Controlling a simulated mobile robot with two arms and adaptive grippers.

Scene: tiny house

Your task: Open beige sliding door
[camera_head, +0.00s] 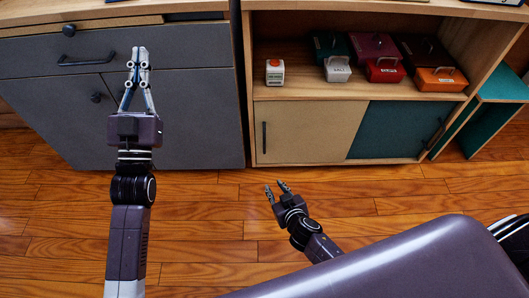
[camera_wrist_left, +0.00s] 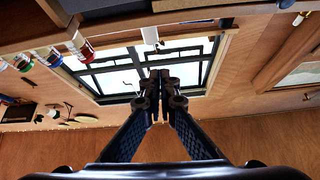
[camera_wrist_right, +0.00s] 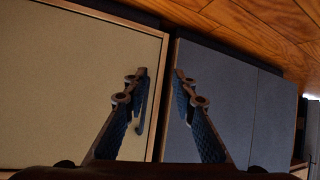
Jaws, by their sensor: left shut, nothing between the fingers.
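The beige sliding door (camera_head: 315,132) covers the left part of the low wooden cabinet's bottom section. Its dark vertical handle (camera_head: 264,137) is near the left edge. The door's right edge meets a teal door (camera_head: 385,130). My right gripper (camera_head: 278,188) is open and empty, low in front of the beige door and apart from it. In the right wrist view the beige door (camera_wrist_right: 70,80) fills the left side, and one finger partly covers what looks like its handle. My left gripper (camera_head: 139,52) is shut and empty, over the grey drawer unit at the left.
The grey drawer unit (camera_head: 200,115) stands left of the cabinet. The open shelf above the doors holds several coloured boxes and a small white block (camera_head: 275,72). A teal-sided stool or shelf (camera_head: 490,120) stands at the right. The wooden floor (camera_head: 210,215) before the cabinet is clear.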

